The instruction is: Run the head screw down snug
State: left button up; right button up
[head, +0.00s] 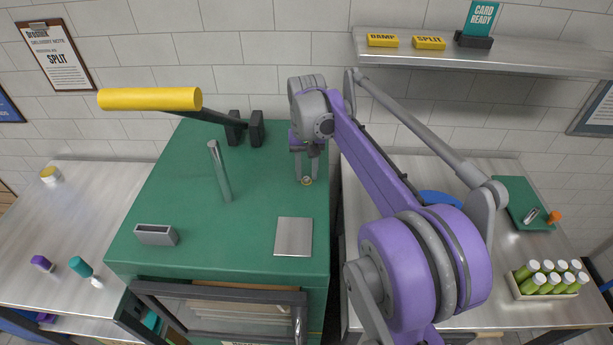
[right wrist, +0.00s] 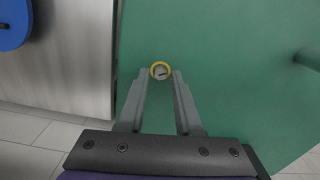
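The head screw (head: 307,181) sits on the green machine top, near its right edge. In the right wrist view the screw (right wrist: 161,72) shows a grey slotted head inside a yellow ring. My right gripper (head: 307,178) points down at it, one finger on each side. In the right wrist view the right gripper's fingertips (right wrist: 161,73) stand apart, with a small gap between each finger and the ring. I cannot tell the exact height of the tips above the top. My left gripper is not in view.
A lever with a yellow grip (head: 150,99) extends over the green top (head: 265,195). A metal post (head: 219,172), a grey slotted block (head: 156,235) and a flat metal plate (head: 294,237) stand or lie there. A crate of green bottles (head: 547,285) is on the right counter.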

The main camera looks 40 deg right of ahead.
jog(key=shift+w+r+p, duration=0.1)
jog(key=shift+r+p, duration=0.85)
jog(key=shift+r, duration=1.35)
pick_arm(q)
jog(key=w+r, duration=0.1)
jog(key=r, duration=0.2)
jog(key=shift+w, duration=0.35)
pick_arm(e)
jog(key=shift+f, duration=0.1)
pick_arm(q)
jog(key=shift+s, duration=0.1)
